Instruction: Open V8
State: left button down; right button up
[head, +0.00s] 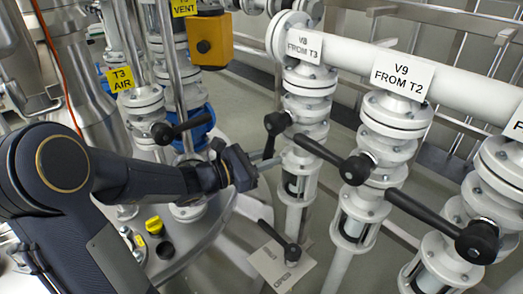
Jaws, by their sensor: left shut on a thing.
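V8 is a white flanged valve on a vertical pipe, with a label (304,46) reading "V8 FROM T3", in the upper middle of the head view. Its black lever handle (275,123) shows at the valve's left side and points down toward my gripper. My left gripper (264,163) reaches in from the left, just left of the V8 pipe. Its jaws are shut on the lower end of the V8 handle; the grip itself is small and partly hidden. My right gripper is not in view.
V9 (395,113), with a black lever (325,152) pointing up-left, stands close to the right. Another valve lever (430,213) is at far right. A black lever (185,127) on the T3 air pipe is left of V8.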

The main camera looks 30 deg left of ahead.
pick_arm(q)
jog(key=shift+s+d+f+n, duration=0.1)
jog(key=shift+s+d+n, duration=0.15)
jog(key=shift+d+n, duration=0.3)
jog(key=shift+s+d+f+n, duration=0.1)
jog(key=shift+s+d+n, duration=0.15)
jog(key=shift+d+n, duration=0.25)
jog(key=c, duration=1.3)
grip_release()
jog(key=shift+r, duration=0.1)
jog(key=p+v, duration=0.2)
jog(key=v, duration=0.5)
jog(key=shift+s+a, duration=0.25)
jog(key=shift+a, duration=0.05)
